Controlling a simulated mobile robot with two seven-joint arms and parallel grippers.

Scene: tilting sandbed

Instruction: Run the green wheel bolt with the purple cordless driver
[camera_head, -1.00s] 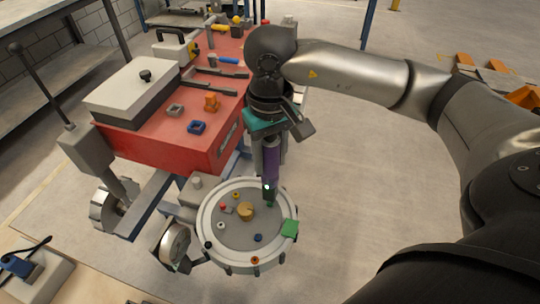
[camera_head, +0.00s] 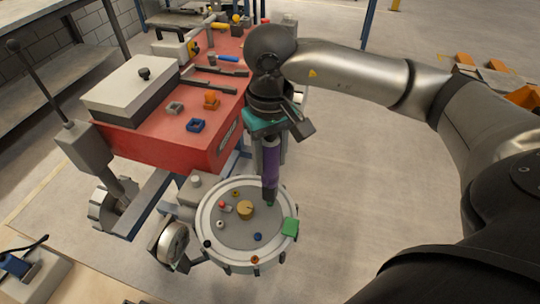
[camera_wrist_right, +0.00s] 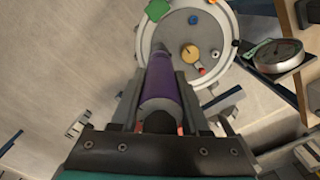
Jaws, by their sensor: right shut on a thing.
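The purple cordless driver (camera_head: 270,165) hangs nearly upright below my right gripper (camera_head: 269,143), nose down at the right part of the round wheel (camera_head: 206,232). In the right wrist view the purple driver (camera_wrist_right: 163,82) lies between the two shut fingers. The green wheel bolt (camera_head: 270,204) shows as a small green spot directly under the nose. I cannot tell whether the nose is fully seated on it. In the wrist view the bolt is hidden behind the driver. My left gripper is out of view.
The wheel carries several small coloured bolts, a yellow hub (camera_head: 245,209) and a green block (camera_head: 290,227) on its rim. A round gauge (camera_head: 171,243) stands at its left. A red bench (camera_head: 190,145) with loose parts is behind.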

